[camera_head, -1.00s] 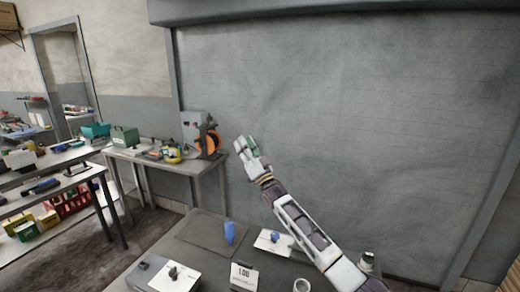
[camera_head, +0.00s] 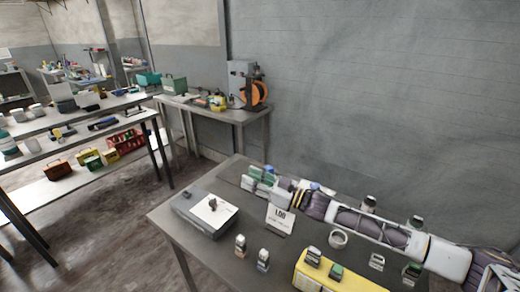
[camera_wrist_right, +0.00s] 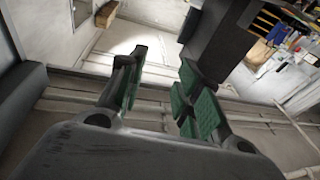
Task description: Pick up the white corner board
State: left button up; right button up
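A white board (camera_head: 213,212) with a small dark knob lies on a grey box at the near left of the table. A white card (camera_head: 281,217) marked 1.00 stands beside it. I cannot tell for sure which is the corner board. My right gripper (camera_head: 258,179), with green finger pads, is over the far left part of the table, beyond the grey box. In the right wrist view its fingers (camera_wrist_right: 160,95) are apart with nothing between them. Blue bits show beside the gripper and behind the arm, mostly hidden. My left gripper is out of view.
Small stampers (camera_head: 263,259), a white ring (camera_head: 338,239) and a yellow box (camera_head: 335,278) crowd the near side of the table (camera_head: 190,248). A side bench (camera_head: 225,115) and shelving stand at the left. A grey wall rises behind.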

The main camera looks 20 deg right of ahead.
pick_arm(q)
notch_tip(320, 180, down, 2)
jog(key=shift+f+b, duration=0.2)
jog(key=shift+b, duration=0.7)
pick_arm(e)
jog(key=s+a+f+g, duration=0.1)
jog(key=s+f+g, duration=0.1)
jog(key=s+f, duration=0.5)
notch_tip(320, 180, down, 2)
jog(key=shift+s+a+f+n+g, duration=0.1)
jog(key=shift+s+a+n+g, duration=0.25)
jog(key=shift+s+n+g, duration=0.05)
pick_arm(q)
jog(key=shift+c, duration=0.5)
pick_arm(e)
jog(key=shift+d, duration=0.15)
